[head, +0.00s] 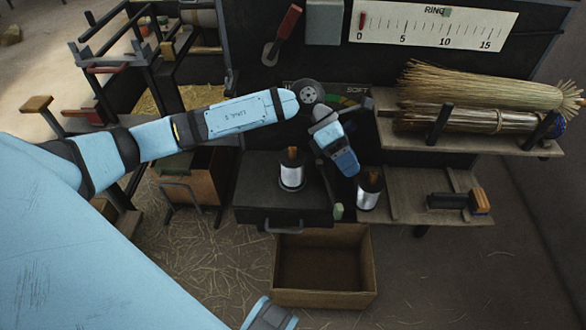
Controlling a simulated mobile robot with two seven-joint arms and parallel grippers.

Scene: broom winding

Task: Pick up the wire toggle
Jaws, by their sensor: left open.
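My left arm comes in from the left, and my left gripper (352,172) points down, just above and to the left of the right-hand wire spool (368,197). The gripper is open; the space between its fingers is hard to see from here. A small green piece (338,211) hangs or stands at the edge between the dark cabinet and the right spool, just below the gripper; it may be the wire toggle, but I cannot tell for sure. A second silver wire spool (291,175) with a brown top stands on the dark cabinet (258,190).
An open cardboard box (368,268) is on the floor below. Broom bundles (480,85) lie on a wooden shelf at the right. A dark block with an orange end (479,203) sits on the lower right shelf. A red-handled lever (288,22) and ruler board (440,27) are behind.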

